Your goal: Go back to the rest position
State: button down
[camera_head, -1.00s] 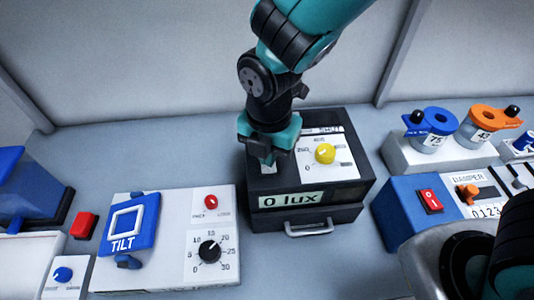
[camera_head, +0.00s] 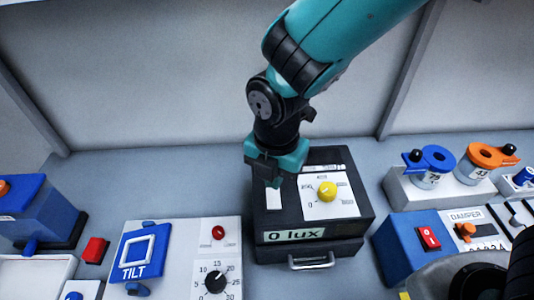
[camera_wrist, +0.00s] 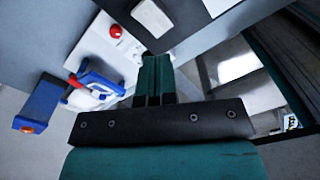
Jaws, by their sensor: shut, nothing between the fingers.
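My gripper (camera_head: 273,182) is shut and empty. In the head view it points down over the left part of the black box (camera_head: 310,222) with the "0 lux" label. Its tips are close to a white patch (camera_head: 273,201) on the box top; I cannot tell whether they touch. In the wrist view the two teal fingers (camera_wrist: 154,80) lie side by side with nothing between them. The box top also bears a yellow knob (camera_head: 327,191) on a white dial plate, and the front has a silver handle (camera_head: 312,262).
Left of the box is a white panel with a blue TILT frame (camera_head: 139,253), a red knob (camera_head: 218,232) and a black dial (camera_head: 215,281). A blue damper unit (camera_head: 404,243) and a rack (camera_head: 442,187) with blue and orange lidded jars stand right.

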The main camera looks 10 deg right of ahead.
jog(key=shift+d+r+m+b, duration=0.2)
jog(key=shift+d+m+b, duration=0.15)
jog(key=shift+m, duration=0.15)
jog(key=s+d+r+m+y+b, duration=0.4)
jog(key=s+d+r+m+b, duration=0.2)
jog(key=m, duration=1.5)
jog(key=shift+s+d+m+b, duration=0.3)
jog(key=shift+s+d+b, duration=1)
jog(key=shift+s, duration=0.9)
jog(key=c, duration=1.8)
grip_release()
jog(key=shift+d, duration=0.2)
jog(key=shift+c, duration=0.2)
